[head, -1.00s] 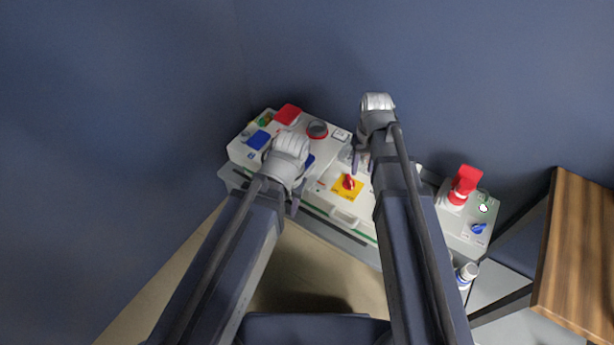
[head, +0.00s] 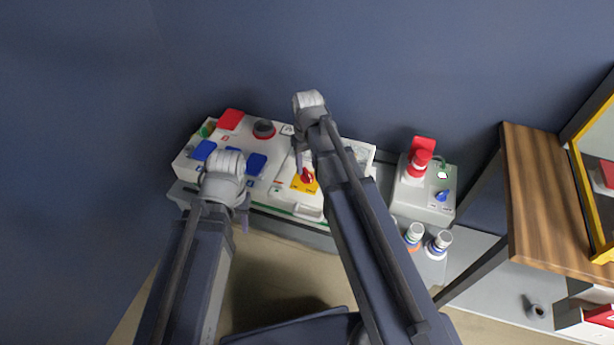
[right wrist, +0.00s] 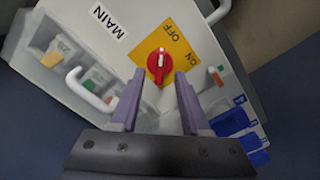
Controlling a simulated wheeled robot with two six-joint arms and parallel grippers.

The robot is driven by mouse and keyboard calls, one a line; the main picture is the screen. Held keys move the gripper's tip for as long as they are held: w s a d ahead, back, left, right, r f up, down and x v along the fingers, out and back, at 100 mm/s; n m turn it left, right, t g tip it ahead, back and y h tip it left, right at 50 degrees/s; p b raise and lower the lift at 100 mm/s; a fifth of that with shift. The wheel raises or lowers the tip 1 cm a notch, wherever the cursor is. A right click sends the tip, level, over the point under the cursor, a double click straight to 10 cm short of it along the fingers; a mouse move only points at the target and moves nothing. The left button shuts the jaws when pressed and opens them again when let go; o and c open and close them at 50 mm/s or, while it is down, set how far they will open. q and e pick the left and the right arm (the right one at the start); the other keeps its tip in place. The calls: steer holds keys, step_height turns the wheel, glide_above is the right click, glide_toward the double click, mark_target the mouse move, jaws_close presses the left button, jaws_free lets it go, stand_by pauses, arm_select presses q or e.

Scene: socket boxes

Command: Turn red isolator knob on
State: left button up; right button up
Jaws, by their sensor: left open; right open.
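The red isolator knob (head: 307,175) sits on a yellow plate (head: 301,187) on a white box. In the right wrist view the knob (right wrist: 159,65) has a white mark pointing roughly up the picture, nearer the OFF label (right wrist: 173,32) than the ON label (right wrist: 192,60). My right gripper (right wrist: 157,76) is open. Its purple fingertips lie on either side of the knob's near edge in that view; I cannot tell the remaining gap in depth. In the head view my right gripper (head: 301,158) is just behind the knob. My left gripper (head: 242,214) is open and empty at the left box's front.
The white box (head: 309,211) has a front handle and a MAIN label (right wrist: 109,21). Blue covers (head: 257,163) and a dark red-ringed button (head: 264,129) are to its left.

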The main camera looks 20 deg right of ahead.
mark_target(307, 173)
steer(key=shift+f+b, duration=1.05)
steer(key=shift+f, duration=0.5)
arm_select(q)
step_height(307, 173, down, 3)
steer(key=shift+f, duration=0.1)
arm_select(e)
steer(key=shift+c, duration=0.2)
jaws_close()
